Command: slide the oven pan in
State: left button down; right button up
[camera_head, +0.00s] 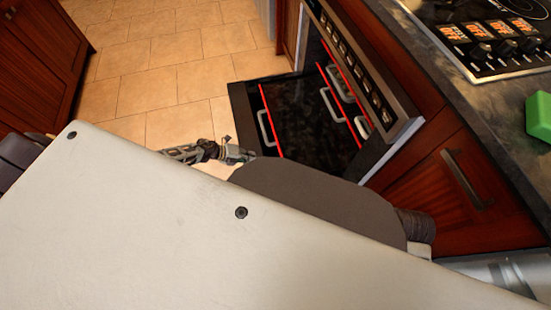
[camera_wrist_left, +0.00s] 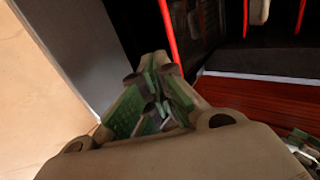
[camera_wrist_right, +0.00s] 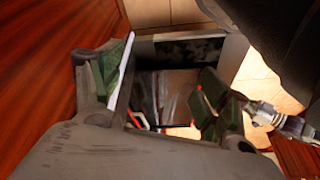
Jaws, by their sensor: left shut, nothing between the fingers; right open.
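The oven (camera_head: 365,70) stands open, with its dark door folded down. Two red strips cross the dark area, with light loop handles beside them. I cannot clearly tell the oven pan from the dark door and interior. My left gripper (camera_head: 240,153) is shut and empty beside the left edge of the open door. In the left wrist view its fingers (camera_wrist_left: 150,98) are together, with a red strip just beyond. My right gripper (camera_wrist_right: 165,75) is open and empty, with the opened oven beyond and below its fingers. It is hidden in the head view.
A counter (camera_head: 455,90) with a cooktop (camera_head: 490,35) and a green block (camera_head: 539,116) lies at the right. A wooden cabinet front (camera_head: 450,175) is below it. Tiled floor (camera_head: 180,70) is clear left of the oven. My own pale body covers the lower head view.

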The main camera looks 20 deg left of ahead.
pick_arm(q)
jog(key=shift+d+f, duration=0.1)
jog(key=b+x, duration=0.4)
jog(key=x, duration=0.6)
jog(key=shift+w+d+f+b, duration=0.15)
jog(key=shift+w+d+b, duration=0.15)
jog(key=shift+w+d, duration=0.35)
jog(key=shift+w+d+f+b, duration=0.2)
jog(key=shift+w+d+b, duration=0.1)
jog(key=shift+w+d, duration=0.35)
jog(key=shift+s+d, duration=0.1)
pick_arm(e)
jog(key=w+a+f+t+y, duration=0.1)
jog(key=a+f, duration=0.2)
jog(key=f, duration=0.6)
jog(key=shift+w+t+y, duration=0.2)
jog(key=shift+t+y, duration=0.1)
jog(key=shift+t, duration=0.1)
pick_arm(q)
jog(key=shift+d, duration=0.1)
